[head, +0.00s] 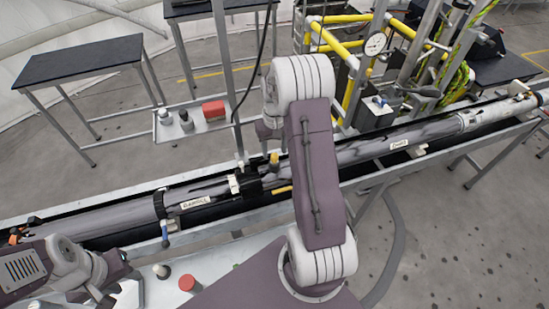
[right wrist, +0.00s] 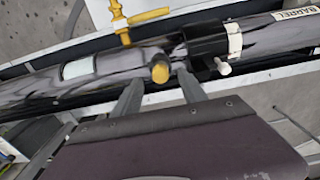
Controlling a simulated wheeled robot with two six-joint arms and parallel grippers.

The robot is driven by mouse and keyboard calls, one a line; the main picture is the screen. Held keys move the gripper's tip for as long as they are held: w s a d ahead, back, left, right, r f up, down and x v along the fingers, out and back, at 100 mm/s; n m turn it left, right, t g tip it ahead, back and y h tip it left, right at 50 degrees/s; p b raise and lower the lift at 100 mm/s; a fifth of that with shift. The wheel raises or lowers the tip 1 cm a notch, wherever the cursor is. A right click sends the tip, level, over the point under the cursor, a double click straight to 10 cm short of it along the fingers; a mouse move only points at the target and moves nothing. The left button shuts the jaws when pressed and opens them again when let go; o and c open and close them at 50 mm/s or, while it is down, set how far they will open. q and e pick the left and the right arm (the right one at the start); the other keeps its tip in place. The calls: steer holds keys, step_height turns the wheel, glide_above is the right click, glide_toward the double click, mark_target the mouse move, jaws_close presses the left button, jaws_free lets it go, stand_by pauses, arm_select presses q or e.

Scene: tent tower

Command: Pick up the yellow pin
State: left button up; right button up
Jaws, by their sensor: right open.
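A yellow pin with a round knob (head: 274,159) stands in the long grey tube assembly (head: 130,215), beside a black collar. In the right wrist view the knob (right wrist: 160,72) lies between the fingertips of my right gripper (right wrist: 159,78). This gripper is open, with one finger on each side of the knob; I cannot tell whether either touches it. In the head view my right arm hides most of this gripper. My left gripper (head: 112,290) is low at the left, away from the pin; its jaws are unclear.
A yellow T-shaped handle (right wrist: 122,24) sticks out on the tube's other side. A white clip (head: 234,184) sits near the "BARREL" label (head: 195,202). A small tray (head: 175,132) holds bottles and a red box (head: 214,109). A red-capped item (head: 187,283) stands in front.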

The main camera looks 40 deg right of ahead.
mark_target(274, 155)
steer(key=f, duration=0.3)
steer(key=shift+s+a+p, duration=0.15)
steer(key=shift+a+p, duration=0.05)
steer(key=shift+p, duration=0.1)
steer(key=shift+w+d+f, duration=0.2)
steer(key=shift+d+f, duration=0.05)
steer(key=shift+d, duration=0.05)
arm_select(q)
steer(key=shift+r, duration=0.6)
arm_select(e)
steer(key=shift+s+a+r, duration=0.15)
steer(key=shift+a, duration=0.05)
jaws_close()
